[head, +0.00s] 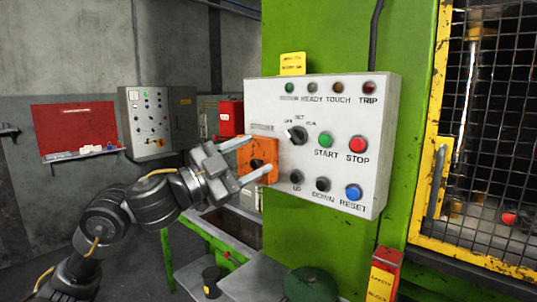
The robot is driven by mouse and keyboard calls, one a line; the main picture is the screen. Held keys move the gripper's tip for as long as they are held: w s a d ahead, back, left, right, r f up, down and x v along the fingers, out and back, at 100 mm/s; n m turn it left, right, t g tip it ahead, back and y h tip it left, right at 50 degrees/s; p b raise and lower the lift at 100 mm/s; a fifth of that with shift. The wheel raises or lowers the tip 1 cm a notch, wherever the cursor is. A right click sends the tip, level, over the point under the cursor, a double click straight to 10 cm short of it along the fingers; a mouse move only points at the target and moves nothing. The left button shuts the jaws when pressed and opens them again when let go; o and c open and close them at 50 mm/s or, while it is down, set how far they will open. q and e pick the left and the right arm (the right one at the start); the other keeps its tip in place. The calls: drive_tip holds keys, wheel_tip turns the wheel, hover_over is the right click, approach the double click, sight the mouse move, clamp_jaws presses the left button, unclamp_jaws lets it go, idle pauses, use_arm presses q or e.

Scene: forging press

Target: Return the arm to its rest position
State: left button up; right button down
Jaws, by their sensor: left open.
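My left arm comes in from the left, and its left gripper (246,160) is open. Its two fingers reach to the left edge of a white control panel (334,96). An orange block with a dark knob (263,150) on the panel shows between and behind the fingertips. I cannot tell whether the fingers touch it. The panel also has a selector knob (297,135), a green START button (325,140), a red STOP button (357,144) and a blue RESET button (353,192). My right gripper is not in view.
The panel is on a green press column (408,60). A yellow-framed mesh guard (490,130) stands at the right. A green-framed bench (215,236) is below the gripper. A grey wall cabinet (150,120) and a red board (75,125) are behind. Open space lies around the arm at the left.

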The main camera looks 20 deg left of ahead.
use_arm(q)
drive_tip(key=shift+s+a+f, duration=0.15)
drive_tip(key=shift+s+a, duration=0.15)
drive_tip(key=shift+s, duration=0.15)
drive_tip(key=shift+f, duration=0.1)
